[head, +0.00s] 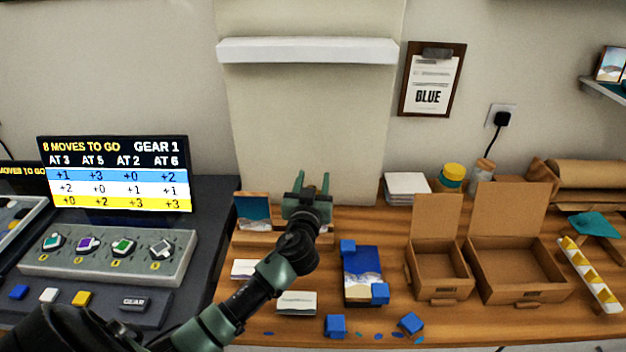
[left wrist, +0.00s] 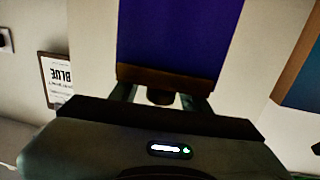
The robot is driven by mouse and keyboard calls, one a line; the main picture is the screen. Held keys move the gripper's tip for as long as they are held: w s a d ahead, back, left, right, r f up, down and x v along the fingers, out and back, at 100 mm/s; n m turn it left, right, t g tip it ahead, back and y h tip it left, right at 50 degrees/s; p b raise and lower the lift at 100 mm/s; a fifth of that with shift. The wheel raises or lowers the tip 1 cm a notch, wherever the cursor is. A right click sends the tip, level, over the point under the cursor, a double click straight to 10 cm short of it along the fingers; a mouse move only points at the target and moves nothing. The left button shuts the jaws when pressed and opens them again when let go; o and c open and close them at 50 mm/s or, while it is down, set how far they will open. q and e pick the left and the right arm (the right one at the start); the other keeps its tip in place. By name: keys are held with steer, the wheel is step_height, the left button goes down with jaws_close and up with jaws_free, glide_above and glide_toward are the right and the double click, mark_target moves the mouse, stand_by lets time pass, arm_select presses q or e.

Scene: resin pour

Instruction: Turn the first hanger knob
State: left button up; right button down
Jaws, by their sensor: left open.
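A grey console (head: 110,262) at the left bears a row of several knobs; the leftmost knob (head: 53,242) has a green top. I cannot tell which knob is the first hanger knob. My left gripper (head: 307,186) is open, fingers towards the wall, far right of the console. In the left wrist view a purple panel with a brown edge (left wrist: 170,80) lies beyond the gripper (left wrist: 161,100). A small dark rounded piece (left wrist: 160,96) shows between the fingers; I cannot tell if they touch it. My right gripper is not in view.
A screen (head: 115,175) stands behind the console. A small picture (head: 253,211) stands just left of my gripper. Blue blocks (head: 335,326) and two open cardboard boxes (head: 440,262) are to the right. A white shelf (head: 307,51) is above.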

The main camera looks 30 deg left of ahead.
arm_select(q)
jaws_close()
steer(key=shift+m+h, duration=0.3)
steer(key=shift+h, duration=0.1)
steer(key=shift+w+d+m+t+h+p, duration=0.1)
steer(key=shift+d+m+t+h+p, duration=0.3)
steer(key=shift+m+h, duration=1.05)
steer(key=shift+s+d+m+t+h+p, duration=0.15)
steer(key=shift+m+h+p, duration=0.6)
steer(key=shift+h, duration=1.25)
steer(key=shift+w+d+m+t+h+p, duration=0.15)
steer(key=shift+d+m+h+p, duration=0.2)
steer(key=shift+m+h, duration=1.2)
steer(key=shift+h, duration=0.5)
